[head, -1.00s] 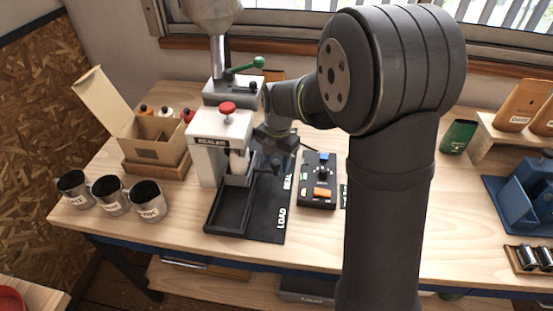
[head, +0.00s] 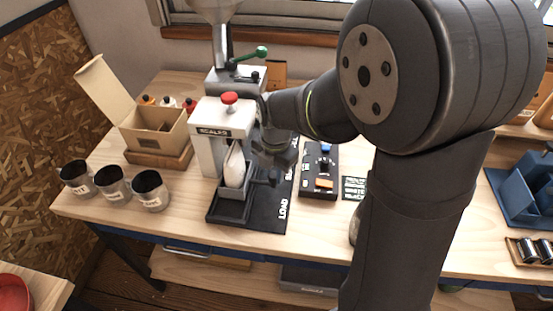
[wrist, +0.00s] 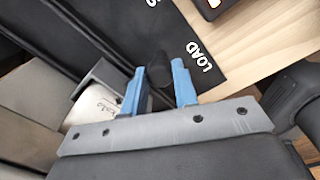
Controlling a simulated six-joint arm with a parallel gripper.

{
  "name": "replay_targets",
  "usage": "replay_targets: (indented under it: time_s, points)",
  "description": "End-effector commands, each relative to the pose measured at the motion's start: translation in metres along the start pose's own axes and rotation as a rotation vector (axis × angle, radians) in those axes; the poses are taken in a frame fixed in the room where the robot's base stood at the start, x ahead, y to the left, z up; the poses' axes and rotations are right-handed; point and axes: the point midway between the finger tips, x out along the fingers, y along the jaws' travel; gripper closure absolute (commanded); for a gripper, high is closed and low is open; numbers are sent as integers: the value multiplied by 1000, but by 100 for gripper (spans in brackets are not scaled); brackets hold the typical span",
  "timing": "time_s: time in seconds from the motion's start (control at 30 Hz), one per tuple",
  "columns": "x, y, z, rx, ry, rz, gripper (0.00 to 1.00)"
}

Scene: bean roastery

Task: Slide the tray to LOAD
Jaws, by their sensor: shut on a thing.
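The grey tray (head: 233,194) stands on a dark base with rails, in front of the sealer (head: 222,125), and carries an upright white bag (head: 234,167). The white LOAD label (head: 283,208) is on the base's black strip near its front edge; the tray is roughly level with or just behind it. My gripper (head: 273,172) is at the tray's right side. In the wrist view its blue fingertips (wrist: 159,88) are shut on a dark knob (wrist: 158,68); the tray edge (wrist: 100,72) and bag (wrist: 92,108) show beside it. The SEAL label is mostly hidden by my gripper.
A control box (head: 320,170) with coloured buttons stands close right of the base. Several metal cups (head: 150,190) stand to the left, with an open cardboard box (head: 155,132) behind. Bare rail (head: 224,215) shows in front of the tray.

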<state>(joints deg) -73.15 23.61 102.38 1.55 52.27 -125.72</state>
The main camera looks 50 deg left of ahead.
Motion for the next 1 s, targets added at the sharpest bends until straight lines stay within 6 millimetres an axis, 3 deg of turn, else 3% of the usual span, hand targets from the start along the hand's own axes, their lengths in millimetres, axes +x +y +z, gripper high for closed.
replay_targets:
  time_s: [0.33, 0.77, 0.8, 0.9, 1.0]
  points:
    - [-2, -20, -43, -1, 0, 4, 100]
    - [-1, -26, -51, 1, 5, -1, 100]
    - [-1, -26, -51, 1, 5, -1, 69]
    - [-1, -26, -50, 1, 4, -1, 51]
    - [-1, -25, -50, 1, 2, 0, 51]
